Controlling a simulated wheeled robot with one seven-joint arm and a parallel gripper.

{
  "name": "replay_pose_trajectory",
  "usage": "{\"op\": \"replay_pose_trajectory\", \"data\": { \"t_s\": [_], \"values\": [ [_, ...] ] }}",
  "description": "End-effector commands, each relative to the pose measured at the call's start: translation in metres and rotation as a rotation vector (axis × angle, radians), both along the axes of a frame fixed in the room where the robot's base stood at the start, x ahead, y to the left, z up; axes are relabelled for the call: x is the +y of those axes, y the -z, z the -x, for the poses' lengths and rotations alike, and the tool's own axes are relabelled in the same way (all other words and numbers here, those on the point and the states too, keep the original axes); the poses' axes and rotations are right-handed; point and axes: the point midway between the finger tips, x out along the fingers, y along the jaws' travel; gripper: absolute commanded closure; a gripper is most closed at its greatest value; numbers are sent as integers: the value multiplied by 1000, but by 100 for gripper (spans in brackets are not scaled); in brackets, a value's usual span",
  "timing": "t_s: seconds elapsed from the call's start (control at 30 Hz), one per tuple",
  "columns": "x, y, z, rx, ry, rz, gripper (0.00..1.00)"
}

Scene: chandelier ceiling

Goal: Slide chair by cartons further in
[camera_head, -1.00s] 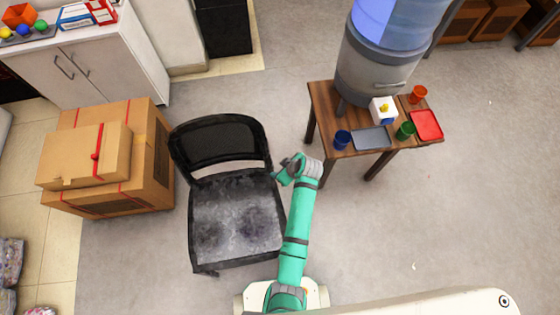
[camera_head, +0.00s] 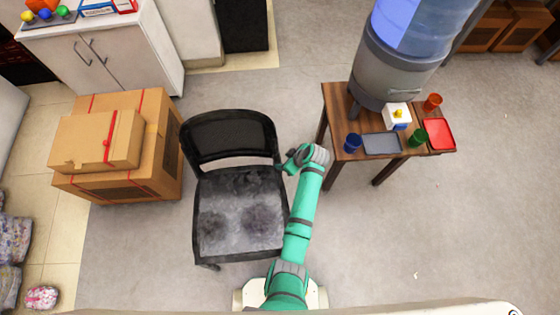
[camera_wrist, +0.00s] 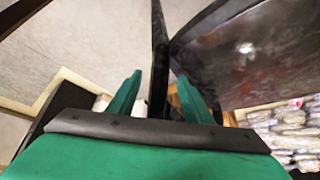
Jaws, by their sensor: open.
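A black chair (camera_head: 240,213) with a worn grey-black seat stands on the floor just right of the stacked cardboard cartons (camera_head: 120,145), with a small gap between them. Its backrest (camera_head: 232,134) is on the far side. My gripper (camera_head: 287,166) is beside the chair's right side, close to where seat and backrest meet. In the wrist view, my gripper (camera_wrist: 158,95) is open, its two green fingers apart with a thin black part of the chair (camera_wrist: 159,60) showing between them. Whether the fingers touch it I cannot tell.
A small wooden table (camera_head: 335,100) with cups, trays and a large water dispenser (camera_head: 385,65) stands to the right. A white cabinet (camera_head: 120,50) is behind the cartons. Patterned bundles (camera_head: 14,240) lie at the left edge. Floor between chair and table is clear.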

Motion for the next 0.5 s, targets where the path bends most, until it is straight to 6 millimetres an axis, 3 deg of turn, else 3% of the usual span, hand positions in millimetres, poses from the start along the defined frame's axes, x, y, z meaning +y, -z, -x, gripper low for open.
{"op": "replay_pose_trajectory", "data": {
  "t_s": [0.23,0.5],
  "values": [
    [16,36,-13,2,-2,0,55],
    [25,57,-22,0,-1,0,55]
  ]
}}
